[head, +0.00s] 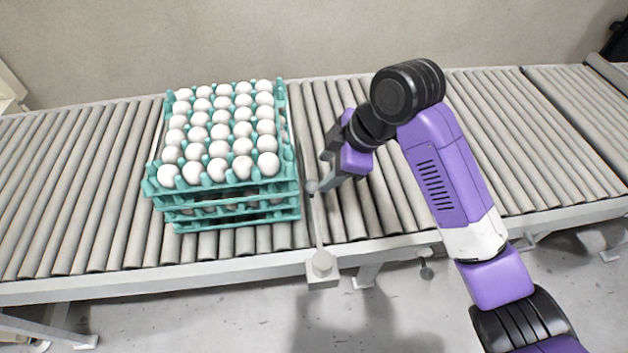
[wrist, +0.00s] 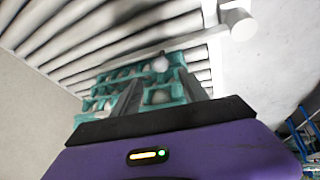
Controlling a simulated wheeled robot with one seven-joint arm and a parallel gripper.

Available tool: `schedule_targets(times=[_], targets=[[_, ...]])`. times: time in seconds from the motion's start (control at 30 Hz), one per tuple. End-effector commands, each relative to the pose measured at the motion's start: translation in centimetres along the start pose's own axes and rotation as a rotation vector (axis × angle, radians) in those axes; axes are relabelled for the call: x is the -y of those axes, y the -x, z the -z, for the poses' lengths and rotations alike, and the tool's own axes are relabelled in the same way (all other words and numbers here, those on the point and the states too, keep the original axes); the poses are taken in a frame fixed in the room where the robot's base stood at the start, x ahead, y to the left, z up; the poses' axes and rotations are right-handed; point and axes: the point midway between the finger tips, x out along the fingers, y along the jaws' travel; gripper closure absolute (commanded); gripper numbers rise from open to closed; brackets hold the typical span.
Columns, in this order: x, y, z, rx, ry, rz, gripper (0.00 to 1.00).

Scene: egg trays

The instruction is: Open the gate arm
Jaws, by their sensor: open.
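The gate arm (head: 319,225) is a thin grey bar. It reaches from a pivot post (head: 322,264) on the conveyor's near edge across the rollers, just right of the egg trays. A small round grey knob (head: 312,187) stands on it and also shows in the wrist view (wrist: 160,64). In the wrist view the knob appears between and just beyond my fingertips (wrist: 160,84). I cannot tell whether the fingers touch it.
Stacked teal egg trays (head: 224,198) full of white eggs stand on the roller conveyor (head: 70,190), close left of the gate arm. Bare rollers (head: 500,150) lie to the right. A plain wall (head: 250,40) runs behind.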

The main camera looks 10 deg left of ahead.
Motion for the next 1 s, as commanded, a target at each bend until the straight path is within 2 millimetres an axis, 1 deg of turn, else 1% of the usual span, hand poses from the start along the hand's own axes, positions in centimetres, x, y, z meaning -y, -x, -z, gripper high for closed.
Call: schedule_targets(times=[0.17, 0.4, 0.5, 0.67, 0.9, 0.97, 1.0], targets=[[0.2, -2.0, -0.1, 0.004, 0.004, 0.01, 0.48], [0.2, -5.7, 0.0, 0.003, 0.003, 0.009, 0.48], [0.2, -6.7, 0.0, 0.003, 0.003, 0.007, 0.48], [0.1, -7.5, -0.1, 0.003, 0.003, 0.004, 0.48], [0.2, -7.6, -0.1, 0.002, 0.003, 0.004, 0.48], [0.2, -7.6, -0.1, 0.002, 0.003, 0.004, 0.58], [0.2, -7.6, -0.1, 0.002, 0.003, 0.004, 0.66]])
